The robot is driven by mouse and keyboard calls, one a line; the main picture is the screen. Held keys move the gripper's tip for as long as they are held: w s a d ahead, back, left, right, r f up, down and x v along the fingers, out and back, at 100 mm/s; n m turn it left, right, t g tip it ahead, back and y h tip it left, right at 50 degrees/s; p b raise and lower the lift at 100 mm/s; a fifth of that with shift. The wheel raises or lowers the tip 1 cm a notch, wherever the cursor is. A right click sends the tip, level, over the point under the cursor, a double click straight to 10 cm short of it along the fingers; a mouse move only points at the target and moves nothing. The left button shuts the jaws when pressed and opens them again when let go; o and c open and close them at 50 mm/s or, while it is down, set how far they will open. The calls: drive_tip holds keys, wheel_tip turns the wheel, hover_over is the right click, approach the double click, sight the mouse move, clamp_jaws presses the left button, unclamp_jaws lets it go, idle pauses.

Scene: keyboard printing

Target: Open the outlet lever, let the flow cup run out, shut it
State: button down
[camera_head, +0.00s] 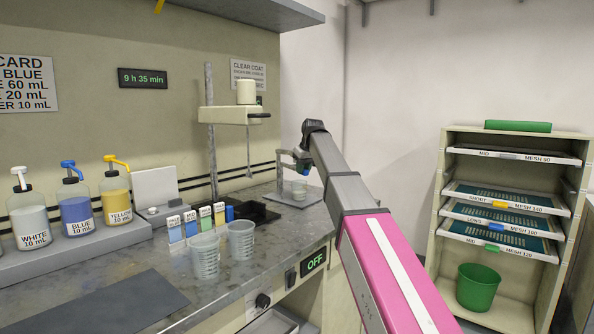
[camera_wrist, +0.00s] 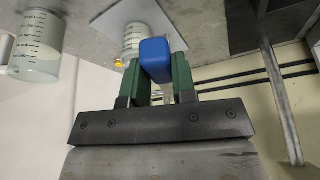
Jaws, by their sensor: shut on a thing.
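My gripper (camera_wrist: 156,85) has its two green fingers shut on a blue block (camera_wrist: 156,58). The block may be the grip of the outlet lever; its join to anything else is hidden. In the head view my gripper (camera_head: 300,158) is at a small stand (camera_head: 280,172) at the bench's right end, partly behind my arm. A bit of blue (camera_head: 286,152) shows there.
A mixer (camera_head: 228,115) on a post stands left of my gripper, over a black tray (camera_head: 258,212). Two clear graduated cups (camera_head: 240,240) and pump bottles (camera_head: 76,205) stand further left. A shelf rack (camera_head: 500,215) stands at right. A small yellow piece (camera_wrist: 119,63) lies beside the fingers.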

drive_tip(key=w+d+n+g+y, duration=0.1)
drive_tip(key=w+d+n, duration=0.3)
drive_tip(key=d, duration=0.1)
drive_tip(key=shift+w, duration=0.3)
drive_tip(key=c, duration=0.9)
unclamp_jaws()
drive_tip(key=shift+d, duration=0.1)
drive_tip(key=v, duration=1.1)
drive_tip(key=shift+f, duration=0.1)
